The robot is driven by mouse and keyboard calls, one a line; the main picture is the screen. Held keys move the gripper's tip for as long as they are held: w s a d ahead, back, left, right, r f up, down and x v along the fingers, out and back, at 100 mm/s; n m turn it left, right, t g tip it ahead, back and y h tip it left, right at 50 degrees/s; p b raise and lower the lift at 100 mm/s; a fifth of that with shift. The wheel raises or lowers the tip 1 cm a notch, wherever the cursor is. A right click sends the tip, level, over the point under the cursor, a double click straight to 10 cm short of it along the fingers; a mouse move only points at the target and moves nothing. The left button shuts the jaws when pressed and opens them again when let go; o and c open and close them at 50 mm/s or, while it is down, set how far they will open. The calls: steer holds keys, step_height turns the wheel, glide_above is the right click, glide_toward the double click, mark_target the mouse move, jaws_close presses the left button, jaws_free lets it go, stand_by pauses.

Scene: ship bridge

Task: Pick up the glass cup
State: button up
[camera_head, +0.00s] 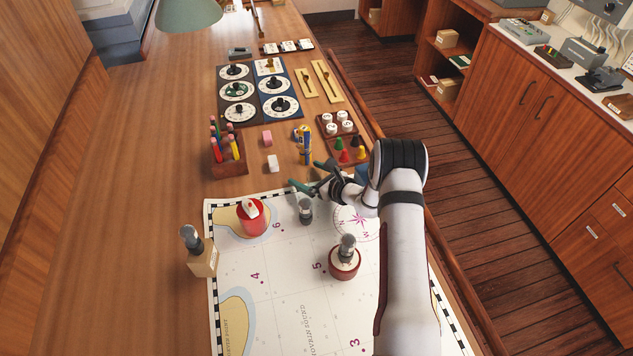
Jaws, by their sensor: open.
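My gripper (308,177) is open and empty, with its greenish fingertips apart above the far edge of the sea chart (285,290). A small grey, glassy-looking cup (306,212) stands upright on the chart just below the gripper in the picture, apart from the fingers as far as I can tell. Two similar grey pieces show: one on a round red-brown base (345,263) and one on a tan box (203,260). Their material is too small to tell for certain, so I cannot say surely which is the glass cup.
A red round container (252,221) stands on the chart's left. Beyond the chart are a pencil holder (228,162), a white block (273,163), a pink block (267,138) and a tray of pieces (342,134). The chart's near left is clear.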

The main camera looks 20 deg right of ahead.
steer(key=c, duration=1.4)
steer(key=shift+r, duration=0.15)
